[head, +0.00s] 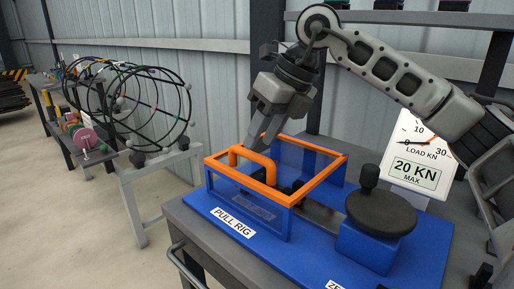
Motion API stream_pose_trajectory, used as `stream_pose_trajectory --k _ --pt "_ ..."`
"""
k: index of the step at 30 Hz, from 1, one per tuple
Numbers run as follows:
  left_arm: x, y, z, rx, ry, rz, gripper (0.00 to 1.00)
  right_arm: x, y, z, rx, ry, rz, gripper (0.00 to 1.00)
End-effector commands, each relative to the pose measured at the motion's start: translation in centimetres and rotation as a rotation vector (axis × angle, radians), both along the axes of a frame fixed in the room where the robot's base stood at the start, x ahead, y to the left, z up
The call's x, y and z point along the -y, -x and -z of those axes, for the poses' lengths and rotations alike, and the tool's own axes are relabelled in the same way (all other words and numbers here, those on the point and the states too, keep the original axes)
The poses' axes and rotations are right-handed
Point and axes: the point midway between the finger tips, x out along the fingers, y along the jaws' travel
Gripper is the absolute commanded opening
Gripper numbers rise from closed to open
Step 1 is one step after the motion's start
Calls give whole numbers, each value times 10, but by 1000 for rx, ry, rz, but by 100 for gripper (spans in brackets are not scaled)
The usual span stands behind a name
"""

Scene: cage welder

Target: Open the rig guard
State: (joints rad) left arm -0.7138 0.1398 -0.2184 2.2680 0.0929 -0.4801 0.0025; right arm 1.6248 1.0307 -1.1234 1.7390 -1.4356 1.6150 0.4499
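The pull rig's guard (329,171) is an orange-edged frame with a clear panel, lying level over the blue rig base (420,262) marked "PULL RIG". An orange handle (266,165) arches up from the guard's left part. My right gripper (262,140) comes down from above, its fingers angled down and left, with the tips right by the handle. The fingers overlap in this view, so I cannot tell whether they are apart, shut or touching the handle. Dark parts (291,187) show inside the guard. My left gripper is not in view.
A black round knob wheel (381,211) on a blue block stands right of the guard. Behind it is a load dial (417,155) marked "20 KN MAX". A stand with black wire hoops (150,110) is at left. A corrugated wall runs behind.

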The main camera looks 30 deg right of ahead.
Motion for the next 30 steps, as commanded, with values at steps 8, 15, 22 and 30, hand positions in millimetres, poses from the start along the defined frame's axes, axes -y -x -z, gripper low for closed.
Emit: stream_pose_trajectory --k 8,15,22,30 --pt "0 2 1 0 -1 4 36 -9 -8 25 -1 1 -1 38" --pt "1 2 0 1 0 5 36 -9 -9 27 0 0 -1 38" --pt "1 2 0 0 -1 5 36 -9 -9 27 0 0 -1 0" --pt "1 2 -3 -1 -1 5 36 -8 -9 23 -5 -13 1 0"
